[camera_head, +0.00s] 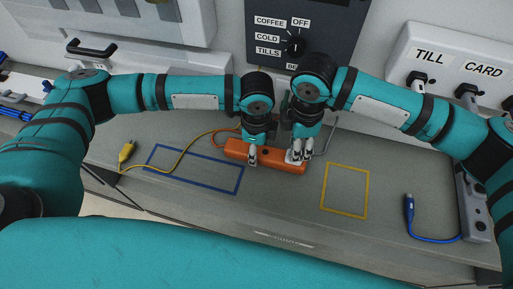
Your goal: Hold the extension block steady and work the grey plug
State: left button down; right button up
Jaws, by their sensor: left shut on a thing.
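The orange extension block (272,160) lies on the grey counter in the middle of the head view. My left gripper (252,157) points down and is shut on the block near its left end. My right gripper (297,155) is down at the block's right end, its fingers around or beside a pale grey thing that seems to be the grey plug. The fingers hide most of it, so I cannot tell if they grip it. A grey cable (331,128) rises behind that end.
A yellow plug (127,151) on a yellow cable lies left, near a blue taped outline (160,169). A yellow outline (345,213) is empty at right. A blue plug (409,203) lies farther right. A selector knob panel (294,46) and the TILL/CARD box (452,50) stand behind.

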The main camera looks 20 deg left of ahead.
grip_shut()
jog(key=shift+r, duration=0.2)
pick_arm(q)
jog(key=shift+s+a+f, duration=0.1)
jog(key=shift+a+f, duration=0.05)
pick_arm(e)
jog(key=shift+a+r, duration=0.1)
jog(key=shift+r, duration=0.75)
pick_arm(q)
jog(key=shift+a, duration=0.15)
pick_arm(e)
jog(key=shift+w+r, duration=0.1)
jog(key=shift+r, duration=2.2)
pick_arm(q)
jog(key=shift+d, duration=0.2)
pick_arm(e)
jog(key=shift+r, duration=0.75)
